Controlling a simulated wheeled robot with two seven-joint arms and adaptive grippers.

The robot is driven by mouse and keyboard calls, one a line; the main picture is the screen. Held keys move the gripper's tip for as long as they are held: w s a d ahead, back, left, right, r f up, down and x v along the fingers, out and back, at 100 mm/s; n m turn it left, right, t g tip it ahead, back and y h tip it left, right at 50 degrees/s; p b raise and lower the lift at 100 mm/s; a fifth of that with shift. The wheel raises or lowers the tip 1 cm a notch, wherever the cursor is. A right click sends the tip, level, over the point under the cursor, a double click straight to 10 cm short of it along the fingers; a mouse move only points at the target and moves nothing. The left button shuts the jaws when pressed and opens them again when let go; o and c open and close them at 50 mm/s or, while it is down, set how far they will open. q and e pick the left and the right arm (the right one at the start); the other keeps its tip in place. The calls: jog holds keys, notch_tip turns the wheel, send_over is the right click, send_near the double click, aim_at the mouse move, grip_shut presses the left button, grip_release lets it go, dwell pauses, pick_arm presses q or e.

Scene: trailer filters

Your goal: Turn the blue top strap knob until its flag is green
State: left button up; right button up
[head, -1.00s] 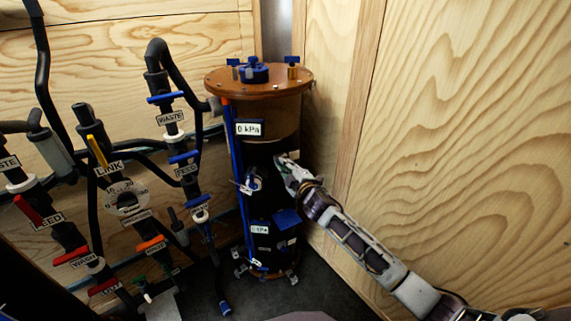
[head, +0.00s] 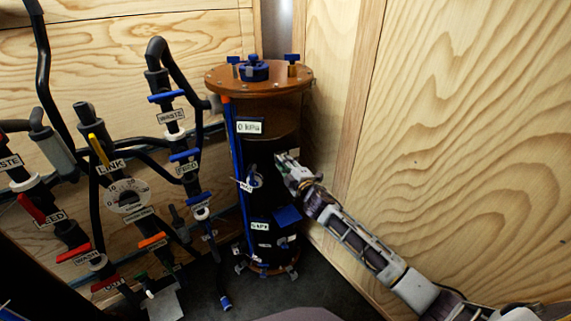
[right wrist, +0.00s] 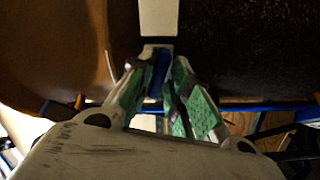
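The tall dark filter vessel (head: 281,197) with a brown lid stands in the corner in the head view. My right gripper (head: 280,160) is at its upper right side, below the lid. In the right wrist view, a small blue knob (right wrist: 160,70) sits between the fingertips of my right gripper (right wrist: 158,75), which look closed on its sides. The knob lies in front of a pale strip (right wrist: 158,18) on the dark vessel wall. I see no green flag; the knob's flag cannot be made out. In the head view the fingers hide the knob. My left gripper is not in view.
Pipes with coloured valve handles, such as a blue one (head: 166,97), stand left of the vessel. A wooden wall (head: 460,130) is close on the right of my right arm. Blue lid knobs (head: 254,70) stick up on top.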

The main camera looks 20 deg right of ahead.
jog(key=shift+o, duration=0.7)
jog(key=shift+s, duration=0.15)
jog(key=s+d, duration=0.2)
jog(key=s, duration=0.9)
jog(key=shift+s, duration=0.25)
jog(key=shift+d, duration=0.1)
dwell(0.6)
